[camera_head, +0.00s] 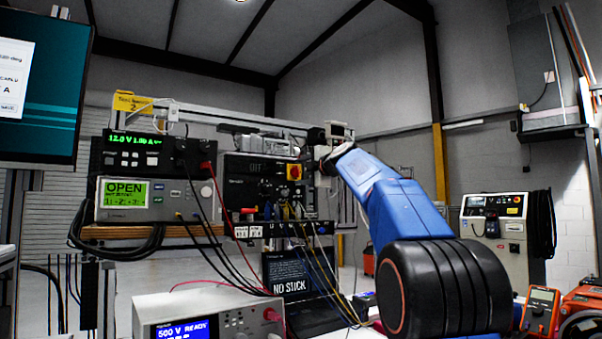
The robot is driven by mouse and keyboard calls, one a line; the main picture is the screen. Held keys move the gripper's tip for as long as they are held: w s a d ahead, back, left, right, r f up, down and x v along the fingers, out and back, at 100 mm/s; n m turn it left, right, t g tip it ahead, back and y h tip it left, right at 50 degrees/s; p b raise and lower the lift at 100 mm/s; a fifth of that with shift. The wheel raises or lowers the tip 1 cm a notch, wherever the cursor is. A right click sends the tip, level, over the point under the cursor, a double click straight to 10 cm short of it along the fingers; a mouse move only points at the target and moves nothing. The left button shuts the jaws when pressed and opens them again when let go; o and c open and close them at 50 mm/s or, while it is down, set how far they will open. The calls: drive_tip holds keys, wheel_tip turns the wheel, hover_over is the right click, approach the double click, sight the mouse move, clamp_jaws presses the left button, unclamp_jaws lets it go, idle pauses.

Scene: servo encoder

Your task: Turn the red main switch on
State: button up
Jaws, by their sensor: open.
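The red main switch (294,172) is a small red knob on a yellow plate, at the upper right of a dark panel (262,170). Which way its knob is turned is too small to tell. My gripper (318,152) is at the end of my blue arm, just right of and slightly above the switch in the picture. It looks apart from the switch, with nothing seen in it. Its fingers are small and dark and partly hidden by my wrist.
A power supply (148,153) and a tester reading OPEN (150,199) stand left of the panel. Several cables hang below it. A white unit (205,315) reading 500 V READY stands in front. A monitor (45,85) is at the left, a grey cabinet (512,232) at the right.

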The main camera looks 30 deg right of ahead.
drive_tip(key=shift+w, duration=0.2)
drive_tip(key=c, duration=1.1)
